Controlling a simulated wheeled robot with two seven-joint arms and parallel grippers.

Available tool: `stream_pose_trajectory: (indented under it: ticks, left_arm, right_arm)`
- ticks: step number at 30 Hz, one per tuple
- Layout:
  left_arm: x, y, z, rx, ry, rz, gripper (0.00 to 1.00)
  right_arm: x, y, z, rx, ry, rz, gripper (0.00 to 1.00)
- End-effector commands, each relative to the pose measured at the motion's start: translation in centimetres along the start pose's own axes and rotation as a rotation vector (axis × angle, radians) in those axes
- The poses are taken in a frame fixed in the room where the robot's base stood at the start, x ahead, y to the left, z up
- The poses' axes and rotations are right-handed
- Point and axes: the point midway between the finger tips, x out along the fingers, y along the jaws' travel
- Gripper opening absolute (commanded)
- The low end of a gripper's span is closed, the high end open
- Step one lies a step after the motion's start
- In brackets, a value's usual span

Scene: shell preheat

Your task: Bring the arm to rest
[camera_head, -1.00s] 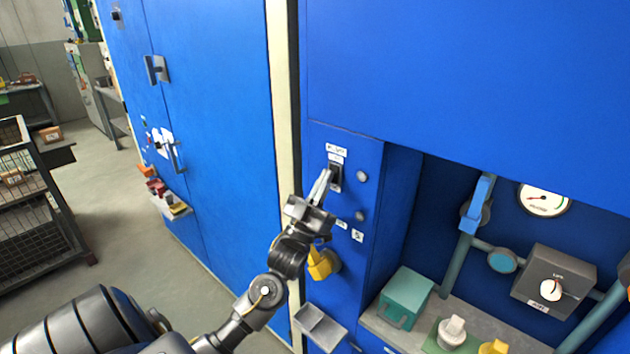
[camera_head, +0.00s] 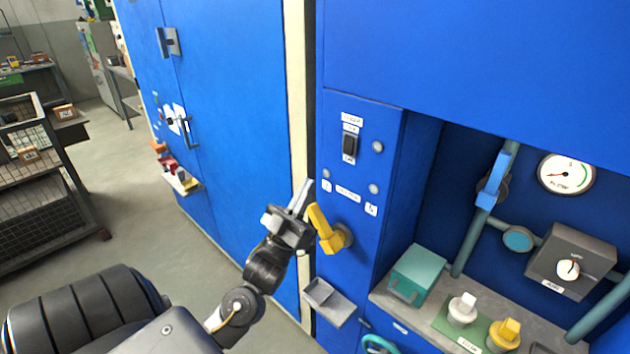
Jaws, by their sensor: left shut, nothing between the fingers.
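My left gripper (camera_head: 301,198) is in front of the blue panel column, with its fingers together and pointing up. It is empty. The yellow lever handle (camera_head: 323,231) on the panel is just to the right of the fingers; I cannot tell whether they touch. The black rocker switch (camera_head: 350,145) is up and to the right of the fingertips, clear of them. My left arm (camera_head: 262,268) comes in from the lower left. My right gripper does not show.
A small grey tray (camera_head: 328,301) sticks out below the lever. On the right, a grey ledge (camera_head: 392,305) bears a teal box (camera_head: 417,273) and a green plate with a white and a yellow knob. A wire rack (camera_head: 45,190) stands far left. The floor between is clear.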

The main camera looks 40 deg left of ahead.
Motion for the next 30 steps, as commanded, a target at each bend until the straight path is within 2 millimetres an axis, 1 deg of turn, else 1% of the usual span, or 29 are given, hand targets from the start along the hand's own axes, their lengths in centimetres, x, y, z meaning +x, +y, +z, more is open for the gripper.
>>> stream_pose_trajectory:
  ticks: [1, 6, 24, 26, 27, 29, 30]
  left_arm:
    - [-0.7, 0.0, 0.0, 0.0, -0.001, -0.001, 0.0]
    - [-1.4, -0.1, -0.4, 0.002, -0.001, -0.002, 0.0]
    - [-1.4, -0.2, -0.4, 0.003, -0.004, -0.004, 0.0]
    - [-1.6, -0.1, 0.0, 0.001, -0.025, -0.009, 0.0]
    - [-1.8, 0.0, 0.5, -0.001, -0.056, -0.017, 0.0]
    - [-2.4, 0.2, 1.8, -0.004, -0.134, -0.035, 0.0]
    - [-3.0, 0.5, 2.9, -0.005, -0.208, -0.051, 0.0]
  right_arm:
    - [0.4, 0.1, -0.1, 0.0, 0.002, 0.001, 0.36]
    - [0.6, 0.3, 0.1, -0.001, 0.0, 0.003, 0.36]
    - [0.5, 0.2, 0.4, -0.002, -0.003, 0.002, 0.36]
    - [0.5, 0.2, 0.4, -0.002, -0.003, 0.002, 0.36]
    - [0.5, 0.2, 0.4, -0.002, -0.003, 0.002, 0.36]
    - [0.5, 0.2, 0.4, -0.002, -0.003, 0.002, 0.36]
    - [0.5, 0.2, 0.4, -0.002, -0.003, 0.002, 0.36]
